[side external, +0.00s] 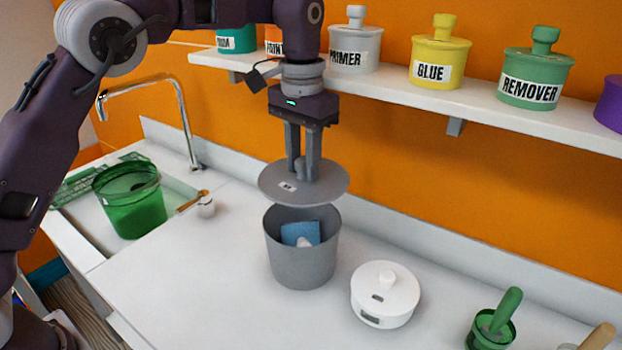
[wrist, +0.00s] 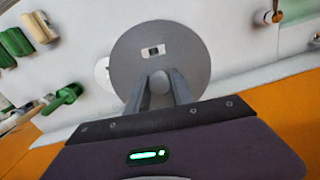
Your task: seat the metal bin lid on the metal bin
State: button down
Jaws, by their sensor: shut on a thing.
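The metal bin (side external: 301,262) is a grey open-topped bin standing upright on the white counter, with something blue and something white inside. The metal bin lid (side external: 303,187) is a flat grey disc with a knob and a small label. My gripper (side external: 304,174) is shut on the lid's knob and holds the lid roughly level above the bin, with a gap between lid and rim. In the wrist view the lid (wrist: 188,72) spreads out beyond my gripper (wrist: 160,84) and hides the bin.
A white lidded pot (side external: 385,297) stands right of the bin. A green mortar with pestle (side external: 492,326) is farther right. A green bucket (side external: 131,205) is at the left by the sink. A shelf (side external: 400,87) with labelled jars runs along the orange wall behind my gripper.

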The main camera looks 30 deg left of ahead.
aim_at(300, 178)
jog(key=shift+w+a+n, duration=0.45)
jog(key=shift+a+n, duration=0.15)
notch_tip(300, 178, down, 4)
jog(key=shift+a+f, duration=0.15)
jog(key=shift+f, duration=0.45)
jog(key=shift+f, duration=0.15)
jog(key=shift+f, duration=2.4)
jog(key=c, duration=1)
grip_release()
jog(key=shift+c, duration=0.2)
jog(key=shift+r, duration=0.15)
